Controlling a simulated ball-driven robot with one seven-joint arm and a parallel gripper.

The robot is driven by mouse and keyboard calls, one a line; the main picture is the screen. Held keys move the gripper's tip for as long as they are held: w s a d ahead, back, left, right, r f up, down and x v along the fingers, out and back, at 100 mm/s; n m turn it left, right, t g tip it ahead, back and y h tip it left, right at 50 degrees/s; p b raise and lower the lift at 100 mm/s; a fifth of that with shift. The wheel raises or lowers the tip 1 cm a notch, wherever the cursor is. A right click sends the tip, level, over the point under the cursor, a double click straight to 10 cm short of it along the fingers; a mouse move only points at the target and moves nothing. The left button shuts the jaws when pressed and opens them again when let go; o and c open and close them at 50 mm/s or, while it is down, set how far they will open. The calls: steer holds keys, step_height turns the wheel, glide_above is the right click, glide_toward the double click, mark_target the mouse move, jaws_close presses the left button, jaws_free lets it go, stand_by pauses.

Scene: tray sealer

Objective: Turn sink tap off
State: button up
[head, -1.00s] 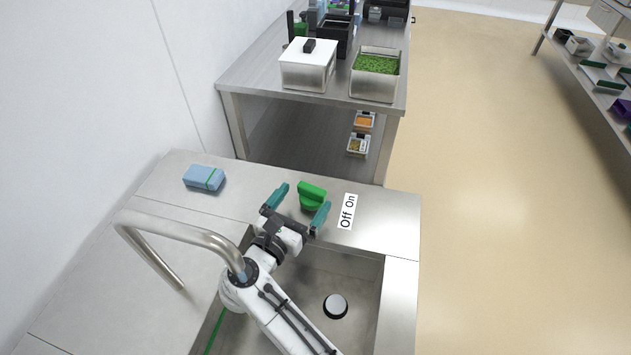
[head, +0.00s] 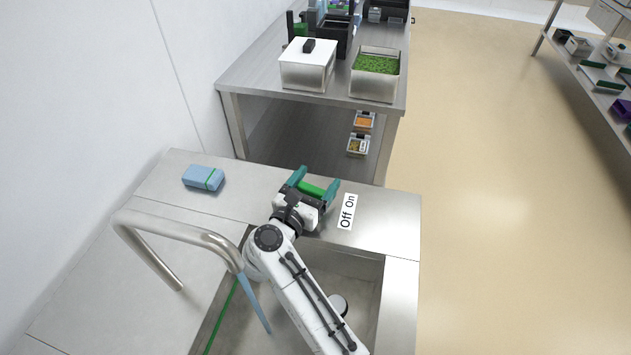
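The sink tap's curved metal spout (head: 190,232) arches over the sink from the left. A blue stream of water (head: 254,303) runs from its end into the steel sink basin (head: 358,277). The green tap handle (head: 312,190) is on the counter behind the basin, left of a white label (head: 347,212) reading "Off On". My gripper (head: 317,183) has its teal fingers on the handle's left and right sides, and the handle fills the gap between them. My gripper's body hides the handle's near part.
A blue sponge-like block (head: 203,178) lies on the counter to the left. Behind, a steel table (head: 255,78) holds a white-lidded container (head: 307,66) and a bin of green pieces (head: 374,75). A wall is on the left; open floor is on the right.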

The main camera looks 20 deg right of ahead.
steer(key=c, duration=0.6)
steer(key=shift+o, duration=0.2)
steer(key=shift+r+n+t+y+p, duration=0.1)
steer(key=shift+n+t+y+p, duration=0.2)
steer(key=shift+n+t+p, duration=0.1)
steer(key=shift+w+r+n+t+y+p, duration=0.1)
steer(key=shift+r+n+t+y+p, duration=0.05)
steer(key=shift+n+t+y+p, duration=0.9)
steer(key=n+t+y+p, duration=0.1)
steer(key=y+p, duration=0.1)
steer(key=n+t+y+p, duration=0.2)
steer(key=y, duration=0.1)
steer(key=shift+w+a, duration=0.15)
steer(key=shift+a, duration=0.05)
steer(key=n+y+p, duration=0.1)
steer(key=n+t+y+p, duration=0.1)
steer(key=y, duration=0.1)
steer(key=n+y+p, duration=0.1)
steer(key=y, duration=0.1)
steer(key=shift+w+a+n, duration=0.1)
steer(key=shift+a+n, duration=0.15)
steer(key=shift+a, duration=0.05)
steer(key=shift+a+n+y+p, duration=0.25)
steer(key=shift+n+y+p, duration=0.7)
steer(key=shift+y, duration=0.7)
steer(key=shift+f+n+y, duration=0.2)
steer(key=shift+n+y, duration=0.1)
steer(key=shift+n, duration=0.05)
